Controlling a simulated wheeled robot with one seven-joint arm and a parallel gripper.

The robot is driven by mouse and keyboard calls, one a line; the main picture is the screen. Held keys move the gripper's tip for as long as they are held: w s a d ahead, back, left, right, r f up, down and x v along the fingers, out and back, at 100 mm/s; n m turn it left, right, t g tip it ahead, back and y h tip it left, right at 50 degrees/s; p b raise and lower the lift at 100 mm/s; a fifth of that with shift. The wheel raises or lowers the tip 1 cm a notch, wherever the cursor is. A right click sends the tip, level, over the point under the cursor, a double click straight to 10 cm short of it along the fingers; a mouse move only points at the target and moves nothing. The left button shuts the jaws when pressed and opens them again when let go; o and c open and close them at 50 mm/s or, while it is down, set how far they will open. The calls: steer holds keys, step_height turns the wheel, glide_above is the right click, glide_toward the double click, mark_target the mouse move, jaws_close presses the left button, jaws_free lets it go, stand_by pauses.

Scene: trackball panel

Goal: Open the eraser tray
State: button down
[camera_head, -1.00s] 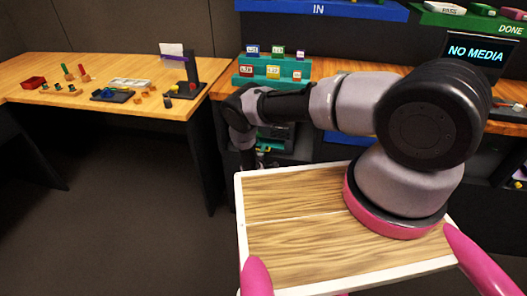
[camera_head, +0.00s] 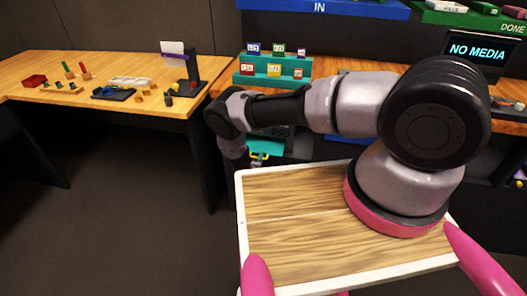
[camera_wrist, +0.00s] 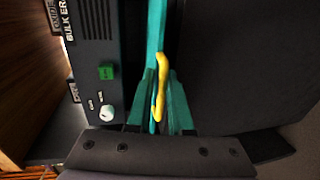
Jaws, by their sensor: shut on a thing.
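The eraser tray shows as a teal strip (camera_wrist: 156,32) with a yellow handle (camera_wrist: 161,88) in the wrist view. It runs beside the dark eraser unit (camera_wrist: 92,72), which has a green button and a white knob. My gripper (camera_wrist: 157,100) has teal fingers on either side of the handle and is shut on it. In the head view, the teal tray (camera_head: 268,144) and yellow handle (camera_head: 259,156) show below the bench edge, just right of my wrist. My arm hides part of the unit there. How far out the tray stands is hard to tell.
A teal rack (camera_head: 272,68) with labelled cartridges stands on the bench behind my arm. A wooden side table (camera_head: 60,92) with small parts is at the left. My wood-topped base fills the lower middle. The floor between is clear.

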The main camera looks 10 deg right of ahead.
steer(key=f+v, duration=0.2)
steer(key=v, duration=1)
steer(key=shift+s+f, duration=0.35)
steer(key=shift+f, duration=0.2)
steer(key=shift+d, duration=0.1)
steer(key=c, duration=0.9)
jaws_free()
steer(key=shift+w, duration=0.2)
steer(key=shift+r, duration=0.1)
